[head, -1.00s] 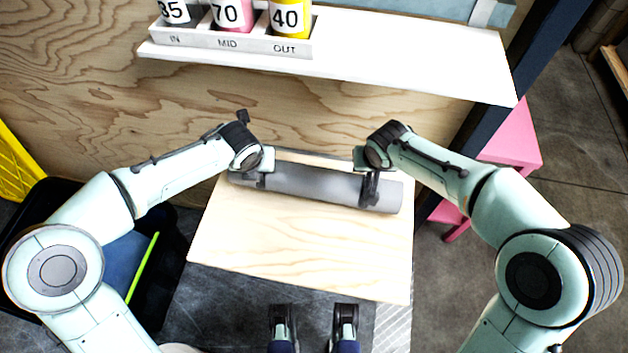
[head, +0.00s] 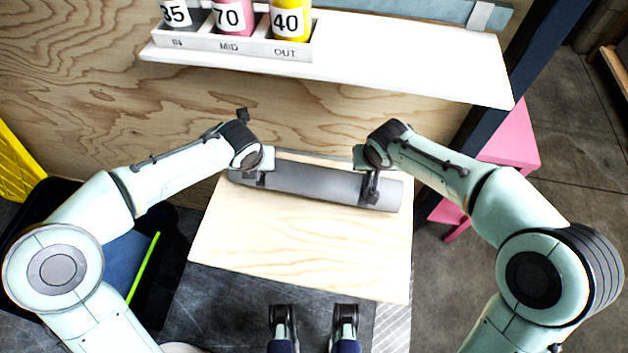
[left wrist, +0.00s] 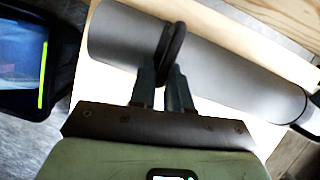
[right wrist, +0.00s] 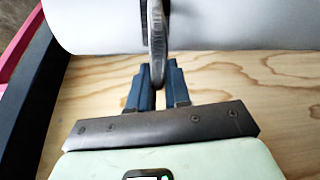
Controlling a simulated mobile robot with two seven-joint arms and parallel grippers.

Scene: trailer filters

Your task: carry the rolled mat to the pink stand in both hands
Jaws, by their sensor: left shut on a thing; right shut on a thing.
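The rolled mat (head: 315,186) is a grey cylinder lying crosswise at the back of a pale wooden table, with a dark strap loop near each end. My left gripper (head: 262,178) is shut on the left strap loop (left wrist: 172,50). My right gripper (head: 369,182) is shut on the right strap loop (right wrist: 156,35). In both wrist views the fingers pinch the loops beside the roll. I cannot tell whether the mat touches the table. The pink stand (head: 512,140) is at the right, partly hidden by my right arm and a dark post.
The wooden table (head: 300,250) is otherwise bare. A white shelf (head: 400,62) with numbered bottles in a tray (head: 230,45) is above the back. A dark post (head: 470,135) stands between table and pink stand. A black bin (head: 150,295) is at left. Open floor lies at right.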

